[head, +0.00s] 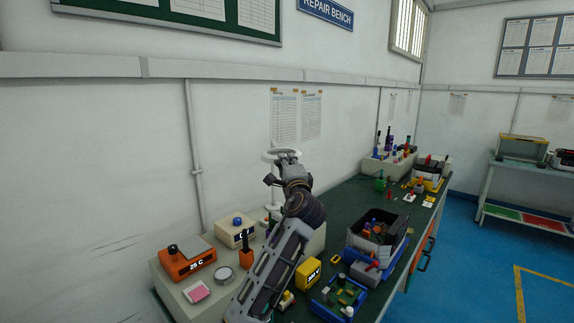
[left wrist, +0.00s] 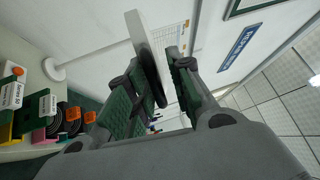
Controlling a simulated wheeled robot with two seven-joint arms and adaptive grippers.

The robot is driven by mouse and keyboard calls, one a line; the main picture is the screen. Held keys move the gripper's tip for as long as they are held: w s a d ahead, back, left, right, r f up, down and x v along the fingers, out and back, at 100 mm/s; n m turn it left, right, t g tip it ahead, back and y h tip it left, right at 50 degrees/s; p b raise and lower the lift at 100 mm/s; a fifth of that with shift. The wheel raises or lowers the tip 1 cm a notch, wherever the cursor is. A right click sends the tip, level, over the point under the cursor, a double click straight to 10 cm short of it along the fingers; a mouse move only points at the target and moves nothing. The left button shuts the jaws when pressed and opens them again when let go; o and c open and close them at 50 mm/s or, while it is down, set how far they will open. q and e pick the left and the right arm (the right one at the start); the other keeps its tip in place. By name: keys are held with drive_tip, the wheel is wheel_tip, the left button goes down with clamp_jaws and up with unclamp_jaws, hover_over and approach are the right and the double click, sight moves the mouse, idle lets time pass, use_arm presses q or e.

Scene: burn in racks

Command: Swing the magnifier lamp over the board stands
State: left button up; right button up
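The magnifier lamp (head: 269,156) is white, with a ring-shaped head and an upright post, and stands near the wall behind the bench. My left gripper (head: 277,167) is at the lamp head and hides part of it. In the left wrist view the pale edge of the lamp head (left wrist: 146,50) lies between the two dark green finger pads of my left gripper (left wrist: 158,75). The fingers are apart, with a gap beside the right one; I cannot tell whether the left one touches. I cannot clearly make out the board stands; my arm covers part of the bench front. My right gripper is out of view.
On the green bench (head: 345,197), a blue bin with green boards (head: 338,296), a yellow box (head: 308,274) and a dark bin (head: 377,231) stand right of my arm. An orange box (head: 187,262) and a round tin (head: 223,275) stand left of it.

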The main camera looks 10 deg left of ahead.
use_arm(q)
drive_tip(key=shift+w+f, duration=0.1)
drive_tip(key=shift+f, duration=0.4)
drive_tip(key=r+v, duration=0.1)
drive_tip(key=v, duration=1.1)
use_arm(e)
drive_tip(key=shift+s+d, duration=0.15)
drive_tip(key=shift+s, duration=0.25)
use_arm(q)
drive_tip(key=shift+d+f, duration=0.1)
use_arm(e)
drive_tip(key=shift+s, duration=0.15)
